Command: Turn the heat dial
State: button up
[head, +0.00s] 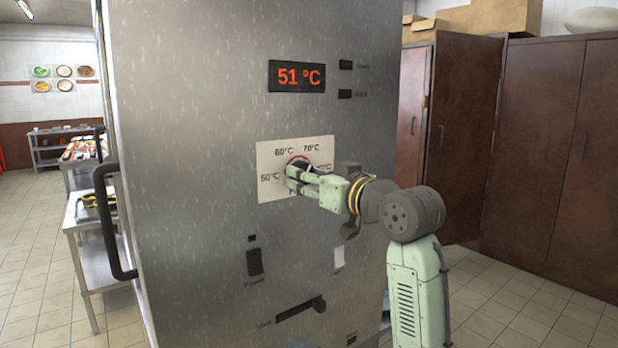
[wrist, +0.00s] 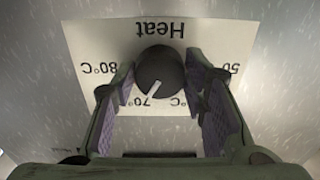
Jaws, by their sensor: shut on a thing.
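The black round heat dial (wrist: 160,72) sits on a white label plate (wrist: 92,40) marked "Heat", which appears upside down in the wrist view. Its white pointer line aims at the 70°C mark. My gripper (wrist: 158,88) is shut on the dial, with one padded finger on each side. In the head view my gripper (head: 298,178) reaches the plate (head: 268,160) from the right and covers most of the dial. The red display (head: 298,76) above reads 51 °C.
The steel panel also carries a black power switch (head: 254,262), a pale switch (head: 339,257) and a lever (head: 300,308) below the dial. A black door handle (head: 112,222) sticks out at the left edge. Brown cabinets (head: 545,150) stand to the right, with tiled floor before them.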

jog(key=c, duration=0.3)
jog(key=n+b, duration=0.7)
jog(key=n, duration=1.7)
jog(key=shift+w+r, duration=0.1)
dwell(0.5)
jog(key=o, duration=1.2)
jog(key=shift+d+r, duration=0.1)
jog(key=shift+c, duration=0.2)
